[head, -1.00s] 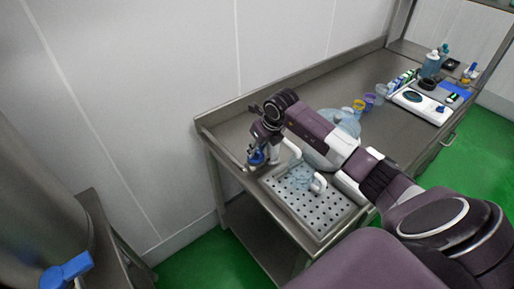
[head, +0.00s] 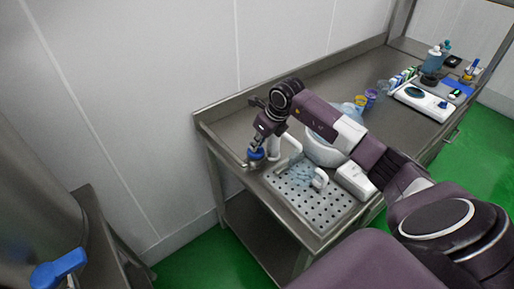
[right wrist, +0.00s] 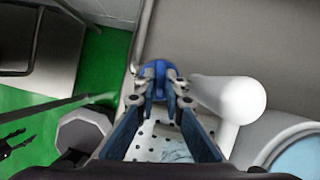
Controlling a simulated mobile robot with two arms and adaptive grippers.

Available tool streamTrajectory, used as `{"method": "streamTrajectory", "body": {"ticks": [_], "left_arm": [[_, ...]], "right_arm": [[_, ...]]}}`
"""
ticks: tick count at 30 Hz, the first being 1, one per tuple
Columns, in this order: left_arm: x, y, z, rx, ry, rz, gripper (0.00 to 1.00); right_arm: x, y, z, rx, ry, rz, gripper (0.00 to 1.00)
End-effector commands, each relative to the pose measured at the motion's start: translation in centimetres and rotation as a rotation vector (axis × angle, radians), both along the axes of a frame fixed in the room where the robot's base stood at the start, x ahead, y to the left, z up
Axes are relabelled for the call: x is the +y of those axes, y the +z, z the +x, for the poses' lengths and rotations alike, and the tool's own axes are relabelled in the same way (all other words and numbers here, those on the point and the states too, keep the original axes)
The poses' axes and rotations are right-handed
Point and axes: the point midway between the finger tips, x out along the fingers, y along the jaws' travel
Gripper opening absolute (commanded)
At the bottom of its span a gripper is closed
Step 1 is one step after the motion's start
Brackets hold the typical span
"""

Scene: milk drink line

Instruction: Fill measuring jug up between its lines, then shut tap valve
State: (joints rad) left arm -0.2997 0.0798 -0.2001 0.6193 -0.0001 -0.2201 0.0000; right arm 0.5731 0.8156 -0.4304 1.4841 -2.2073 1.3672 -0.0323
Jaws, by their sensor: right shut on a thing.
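The measuring jug (head: 301,175) is clear and bluish and stands on a perforated drip tray (head: 325,213) in the head view. Its lines and liquid level are too small to read. A white tap pipe (head: 291,145) curves beside and above the jug. The tap valve's blue handle (head: 257,154) is at the tray's back left corner. My right gripper (head: 256,149) is shut on this handle, coming from above. In the right wrist view the blue handle (right wrist: 156,68) sits between my fingertips (right wrist: 160,92), with a white pipe (right wrist: 235,96) to the right. My left gripper is not clearly visible.
A white bowl (head: 322,151) stands behind the tray, under my forearm. Cups (head: 370,97), bottles (head: 433,61) and a white device (head: 423,101) stand farther right. Another blue handle (head: 60,268) is at lower left. A dark fingered shape (right wrist: 15,141) is indistinct at the wrist view's left edge.

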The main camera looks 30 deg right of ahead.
Motion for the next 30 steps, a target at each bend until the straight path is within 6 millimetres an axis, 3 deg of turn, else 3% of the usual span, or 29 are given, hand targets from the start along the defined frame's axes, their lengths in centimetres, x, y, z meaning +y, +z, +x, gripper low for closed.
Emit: {"method": "streamTrajectory", "body": {"ticks": [3,12,30], "left_arm": [[0.0,-2.3,0.0,0.0,0.0,0.0,0.44],[0.0,-5.7,0.0,0.0,0.0,0.0,0.44],[0.0,-8.2,0.0,0.0,0.0,0.0,0.44]], "right_arm": [[-0.4,-0.5,0.2,-0.004,0.097,-0.005,0.0],[-0.4,-0.3,0.3,-0.006,0.366,-0.001,0.0],[-0.4,0.1,0.4,-0.005,0.675,0.0,0.0]]}}
